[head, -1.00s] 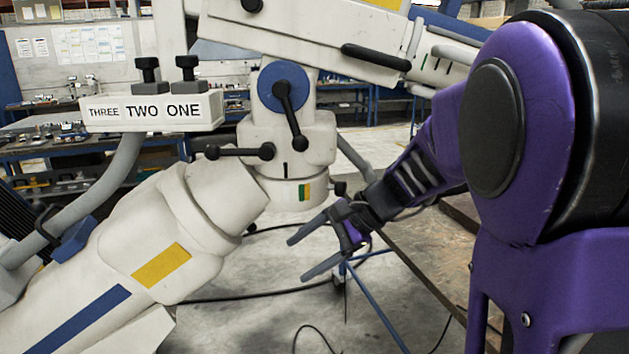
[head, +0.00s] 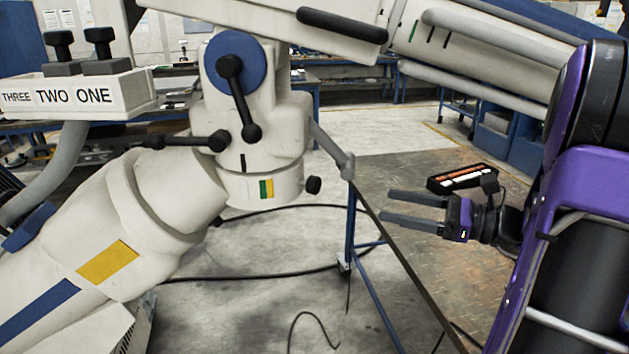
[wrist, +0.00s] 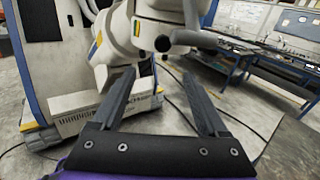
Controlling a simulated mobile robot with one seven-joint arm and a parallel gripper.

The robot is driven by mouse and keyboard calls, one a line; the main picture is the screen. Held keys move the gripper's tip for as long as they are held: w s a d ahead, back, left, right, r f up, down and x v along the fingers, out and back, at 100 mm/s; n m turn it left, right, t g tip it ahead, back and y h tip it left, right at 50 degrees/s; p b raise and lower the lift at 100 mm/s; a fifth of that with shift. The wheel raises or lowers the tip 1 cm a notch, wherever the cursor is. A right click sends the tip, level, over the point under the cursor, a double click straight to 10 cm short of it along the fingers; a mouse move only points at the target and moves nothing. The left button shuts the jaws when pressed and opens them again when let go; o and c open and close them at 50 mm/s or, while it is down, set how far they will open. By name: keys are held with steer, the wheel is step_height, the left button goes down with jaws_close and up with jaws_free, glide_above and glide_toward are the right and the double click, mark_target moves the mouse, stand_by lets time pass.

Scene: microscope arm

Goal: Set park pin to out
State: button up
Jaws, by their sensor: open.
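The white microscope arm has a round collar (head: 262,188) with a green and yellow mark on its face. A small black knob (head: 313,185) sticks out from the collar's right side and looks like the park pin. Whether it is in or out I cannot tell. The knob also shows in the wrist view (wrist: 162,43), beyond and above the fingertips. My gripper (head: 386,205) is open and empty, to the right of the knob and apart from it, its fingers pointing left. In the wrist view my gripper (wrist: 158,75) has its fingers spread.
A grey bent lever (head: 335,150) hangs just right of the collar, above the knob. A black-handled lever (head: 236,95) sits on the blue hub. A brown-topped table (head: 420,165) lies below and behind my gripper. Cables run across the floor.

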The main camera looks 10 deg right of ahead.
mark_target(319, 187)
steer(key=x, duration=1.7)
steer(key=shift+w+d+r, duration=0.2)
steer(key=shift+r, duration=0.1)
jaws_close()
stand_by(0.7)
